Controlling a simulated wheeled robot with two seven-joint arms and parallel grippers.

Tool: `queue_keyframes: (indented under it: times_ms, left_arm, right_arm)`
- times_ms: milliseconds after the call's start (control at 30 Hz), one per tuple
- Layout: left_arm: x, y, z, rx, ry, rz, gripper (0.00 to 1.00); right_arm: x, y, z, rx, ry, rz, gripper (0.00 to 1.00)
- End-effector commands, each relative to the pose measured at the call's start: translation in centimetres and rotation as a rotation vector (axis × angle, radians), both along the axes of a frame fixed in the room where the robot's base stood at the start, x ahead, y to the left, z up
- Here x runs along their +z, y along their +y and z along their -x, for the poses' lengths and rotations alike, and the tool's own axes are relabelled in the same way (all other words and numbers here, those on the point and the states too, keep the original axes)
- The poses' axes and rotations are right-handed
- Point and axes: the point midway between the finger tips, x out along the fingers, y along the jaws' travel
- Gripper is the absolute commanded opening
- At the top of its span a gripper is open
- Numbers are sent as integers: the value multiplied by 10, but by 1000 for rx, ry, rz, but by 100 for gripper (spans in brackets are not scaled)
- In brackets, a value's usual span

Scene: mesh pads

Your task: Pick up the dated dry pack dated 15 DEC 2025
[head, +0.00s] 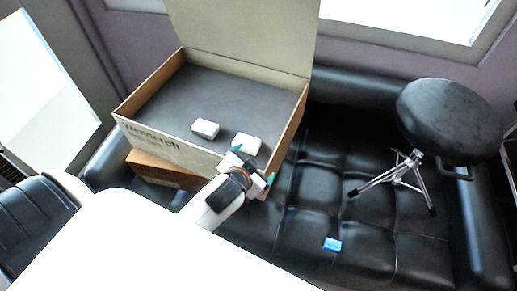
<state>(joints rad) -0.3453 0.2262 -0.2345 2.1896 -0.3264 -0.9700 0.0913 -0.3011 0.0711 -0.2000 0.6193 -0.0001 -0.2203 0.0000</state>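Two small white packs lie in the open cardboard box: one left of the other, the left pack (205,128) and the right pack (247,143). No date is readable on either, so I cannot tell which one is dated 15 DEC 2025. My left gripper (254,164), with teal fingertips, is at the box's near right corner, just on the near side of the right pack. Its fingertips are spread apart with nothing seen between them. Whether it touches the pack is unclear. My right gripper is not in view.
The cardboard box (160,142) has a raised lid at the back and printed lettering on its near wall. A brown box (160,170) is under it. A black tufted seat (310,210) holds a small blue item (332,244). A black stool (450,115) stands at right.

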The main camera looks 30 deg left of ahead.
Motion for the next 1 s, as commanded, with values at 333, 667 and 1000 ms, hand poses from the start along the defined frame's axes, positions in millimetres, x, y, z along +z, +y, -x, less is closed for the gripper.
queue_keyframes:
  times_ms: [333,667,1000]
  left_arm:
    - [109,-45,-95,-331,-604,-265,100]
    - [149,-157,-102,-1244,-1085,-732,100]
    - [33,-50,-104,-2259,-407,-1170,100]
  right_arm:
    - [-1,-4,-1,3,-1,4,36]
    - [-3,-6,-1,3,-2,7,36]
    - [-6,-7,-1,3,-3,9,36]
